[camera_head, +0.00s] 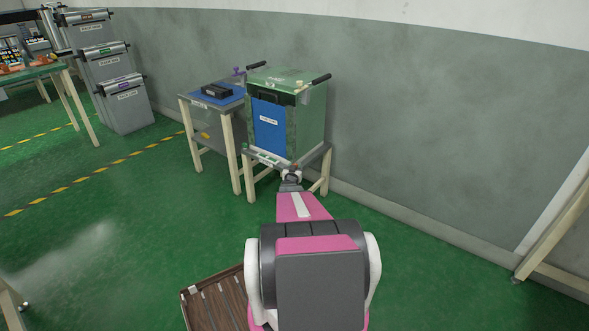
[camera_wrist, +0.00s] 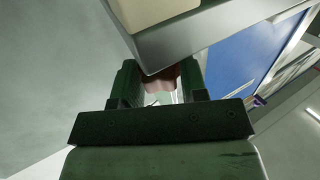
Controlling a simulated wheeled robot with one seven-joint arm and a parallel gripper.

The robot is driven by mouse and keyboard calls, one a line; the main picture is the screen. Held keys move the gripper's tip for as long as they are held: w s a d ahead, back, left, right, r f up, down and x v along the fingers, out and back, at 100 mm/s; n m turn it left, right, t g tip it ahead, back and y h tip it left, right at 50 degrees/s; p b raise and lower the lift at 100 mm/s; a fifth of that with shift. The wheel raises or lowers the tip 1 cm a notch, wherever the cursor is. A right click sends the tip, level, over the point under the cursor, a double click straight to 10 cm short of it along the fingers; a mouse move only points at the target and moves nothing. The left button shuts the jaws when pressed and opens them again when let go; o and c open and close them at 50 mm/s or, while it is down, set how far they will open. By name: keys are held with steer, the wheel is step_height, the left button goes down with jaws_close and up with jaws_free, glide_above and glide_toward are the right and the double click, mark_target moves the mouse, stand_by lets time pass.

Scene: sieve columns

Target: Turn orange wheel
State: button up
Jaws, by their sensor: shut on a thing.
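The orange wheel shows in the wrist view as a reddish-brown piece (camera_wrist: 163,80) between the two fingers of my gripper (camera_wrist: 160,84). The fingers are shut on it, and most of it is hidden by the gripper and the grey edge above. In the head view my gripper (camera_head: 291,174) is at the front edge of the stand under a green machine (camera_head: 313,110) with a blue front panel (camera_head: 269,127). The wheel is too small to make out clearly there.
A small table (camera_head: 188,98) with a blue mat and a black tray (camera_head: 217,91) stands just left of the machine. A grey wall is behind. Grey cabinets (camera_head: 126,108) and a green-topped bench (camera_head: 38,71) are at the far left.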

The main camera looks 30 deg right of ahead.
steer(key=shift+n+t+y, duration=0.3)
steer(key=shift+t+y, duration=0.1)
steer(key=shift+y, duration=0.1)
steer(key=o, duration=0.9)
steer(key=shift+s, duration=0.1)
steer(key=v, duration=1)
steer(key=shift+s+a, duration=0.2)
steer(key=shift+a, duration=0.1)
